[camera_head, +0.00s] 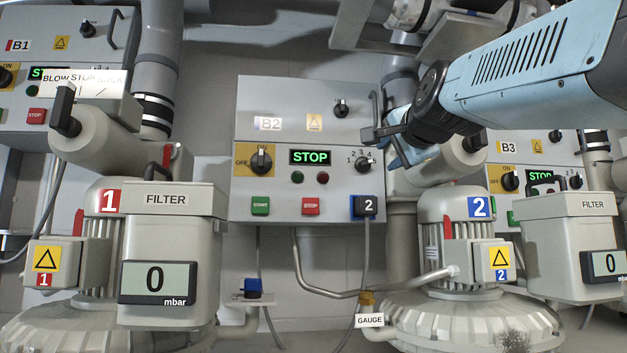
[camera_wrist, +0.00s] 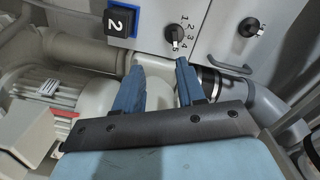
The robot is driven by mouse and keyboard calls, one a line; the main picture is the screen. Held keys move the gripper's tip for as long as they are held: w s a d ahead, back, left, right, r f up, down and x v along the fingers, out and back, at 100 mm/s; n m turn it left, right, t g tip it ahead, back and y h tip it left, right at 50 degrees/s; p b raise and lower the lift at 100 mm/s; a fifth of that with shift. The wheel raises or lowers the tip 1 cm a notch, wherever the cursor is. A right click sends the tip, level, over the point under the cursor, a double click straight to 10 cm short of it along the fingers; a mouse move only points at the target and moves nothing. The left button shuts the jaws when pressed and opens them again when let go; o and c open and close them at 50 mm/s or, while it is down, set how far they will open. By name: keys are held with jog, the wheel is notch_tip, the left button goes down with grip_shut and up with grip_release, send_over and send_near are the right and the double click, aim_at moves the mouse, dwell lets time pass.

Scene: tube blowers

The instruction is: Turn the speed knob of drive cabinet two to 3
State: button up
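Drive cabinet two, labelled B2 (camera_head: 285,92), is the grey panel box in the middle of the head view. Its green display (camera_head: 310,157) reads STOP. The speed knob (camera_head: 363,164) is small and black, right of the display, with a 1 to 5 scale around it. My gripper (camera_head: 388,145) is close to the cabinet's right edge, up and right of the knob. In the wrist view the knob (camera_wrist: 174,33) lies beyond the fingertips. My gripper (camera_wrist: 160,63) is open and empty there, its blue fingers apart and not around the knob.
An OFF selector knob (camera_head: 261,161), a green START button (camera_head: 261,206), a red STOP button (camera_head: 310,206) and a black plug marked 2 (camera_head: 367,206) are on the same panel. Another small knob (camera_head: 341,108) is above. Blower 2 (camera_head: 455,225) stands below my arm.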

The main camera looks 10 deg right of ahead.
aim_at(366, 163)
jog(key=shift+m+t, duration=0.3)
jog(key=shift+m, duration=0.1)
jog(key=w, duration=0.4)
jog(key=w+r, duration=0.1)
jog(key=w, duration=0.4)
jog(key=w+r, duration=0.1)
jog(key=w, duration=0.4)
jog(key=shift+w+r, duration=0.1)
jog(key=shift+w, duration=0.15)
grip_shut()
